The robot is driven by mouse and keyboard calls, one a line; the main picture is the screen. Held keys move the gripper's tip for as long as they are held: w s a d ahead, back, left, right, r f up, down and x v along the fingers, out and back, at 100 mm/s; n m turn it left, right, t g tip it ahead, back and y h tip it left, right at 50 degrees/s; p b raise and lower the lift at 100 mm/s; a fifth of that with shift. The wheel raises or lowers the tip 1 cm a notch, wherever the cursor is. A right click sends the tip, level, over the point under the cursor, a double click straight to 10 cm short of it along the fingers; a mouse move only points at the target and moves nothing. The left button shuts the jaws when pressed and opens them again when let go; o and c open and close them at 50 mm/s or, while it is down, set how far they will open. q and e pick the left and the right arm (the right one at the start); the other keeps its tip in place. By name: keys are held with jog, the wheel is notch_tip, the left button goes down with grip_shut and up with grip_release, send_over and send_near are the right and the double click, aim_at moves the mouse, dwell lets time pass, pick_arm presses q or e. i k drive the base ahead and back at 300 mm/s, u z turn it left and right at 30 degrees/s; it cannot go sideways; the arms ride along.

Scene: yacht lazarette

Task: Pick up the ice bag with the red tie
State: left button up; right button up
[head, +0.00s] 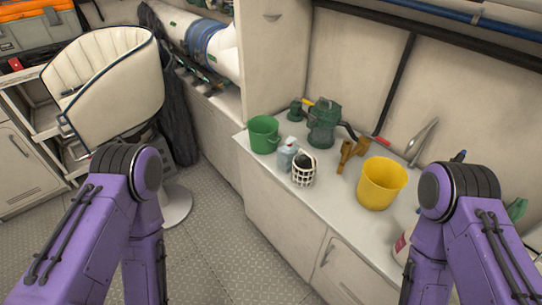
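I cannot make out an ice bag with a red tie for certain. A small pale grey-blue item with a white top (287,155) stands on the white counter beside a white lattice basket (303,172); it is too small to tell whether it is a bag or a bottle, and no red tie shows on it. A white item with a red patch (402,246) is partly hidden behind my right arm. Both my purple arms run down out of the picture, and neither gripper shows.
The counter (334,205) holds a green bucket (264,134), a green pump-like device (323,123), brass-coloured pieces (347,153) and a yellow bucket (381,183). A cream chair (107,82) stands at left. The metal floor (225,215) between is clear.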

aim_at(286, 154)
jog(key=u, duration=1.4)
jog(key=i, duration=1.45)
jog(key=z, duration=2.4)
